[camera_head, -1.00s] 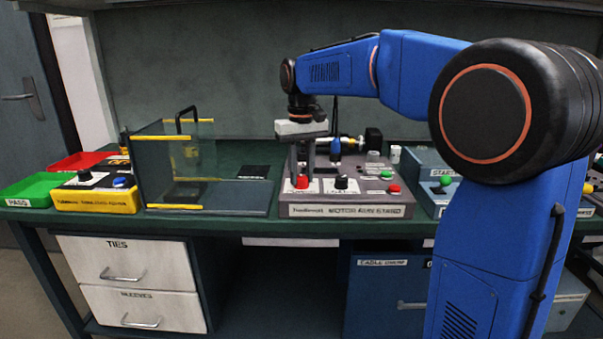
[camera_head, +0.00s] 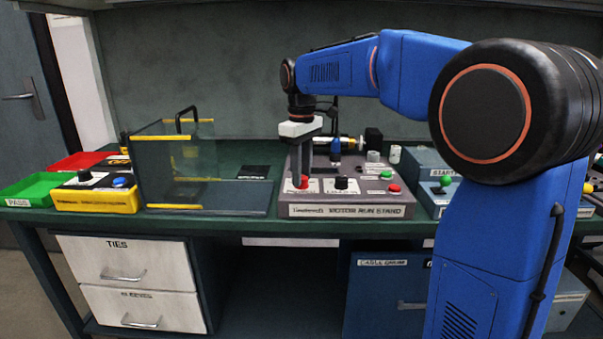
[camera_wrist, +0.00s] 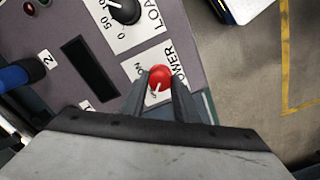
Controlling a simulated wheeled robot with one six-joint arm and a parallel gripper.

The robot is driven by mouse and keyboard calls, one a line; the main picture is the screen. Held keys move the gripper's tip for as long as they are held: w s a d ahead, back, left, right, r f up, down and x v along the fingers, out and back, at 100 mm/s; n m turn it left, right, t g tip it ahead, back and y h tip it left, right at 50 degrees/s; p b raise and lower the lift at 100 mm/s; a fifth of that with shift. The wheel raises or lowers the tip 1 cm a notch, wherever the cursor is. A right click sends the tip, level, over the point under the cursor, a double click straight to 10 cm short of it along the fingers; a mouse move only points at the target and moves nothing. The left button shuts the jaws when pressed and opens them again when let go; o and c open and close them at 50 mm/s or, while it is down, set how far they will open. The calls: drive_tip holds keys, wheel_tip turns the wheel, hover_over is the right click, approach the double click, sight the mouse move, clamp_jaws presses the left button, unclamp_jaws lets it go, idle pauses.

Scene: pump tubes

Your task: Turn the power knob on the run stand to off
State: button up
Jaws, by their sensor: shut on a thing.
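The run stand (camera_head: 350,211) is a grey box on the green bench, labelled MOTOR RUN STAND. Its red power knob (camera_wrist: 160,77) sits on a white POWER label in the wrist view; it also shows at the stand's front left in the head view (camera_head: 302,182). My gripper (camera_wrist: 160,85) points down at the knob, with one finger on each side, shut on it. A white pointer mark on the knob is partly visible, close to the ON lettering. The OFF lettering is not visible to me.
The black load knob (camera_wrist: 125,10) is beside the power knob. A red button (camera_head: 394,189) is at the stand's right. A clear guard with yellow edges (camera_head: 175,208) stands to the left, and a yellow control box (camera_head: 95,200) lies beyond it.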

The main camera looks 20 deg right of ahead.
idle(0.4)
drive_tip(key=o, duration=1.1)
drive_tip(key=shift+c, duration=0.2)
wheel_tip(320, 180, up, 17)
drive_tip(key=shift+r, duration=0.2)
drive_tip(key=s+d+f+m+t, duration=0.1)
drive_tip(key=s+d+f+m, duration=0.1)
drive_tip(key=s+f, duration=0.8)
drive_tip(key=s+d+f+m+t, duration=0.2)
drive_tip(key=s+f+m, duration=0.1)
drive_tip(key=s+f, duration=0.8)
drive_tip(key=s+d+f+m+t, duration=0.1)
drive_tip(key=s+d+f+m, duration=0.1)
drive_tip(key=s+f, duration=0.8)
drive_tip(key=s+d, duration=0.1)
drive_tip(key=s, duration=0.1)
drive_tip(key=shift+s+f+m+t, duration=0.3)
drive_tip(key=shift+f+m+t, duration=0.1)
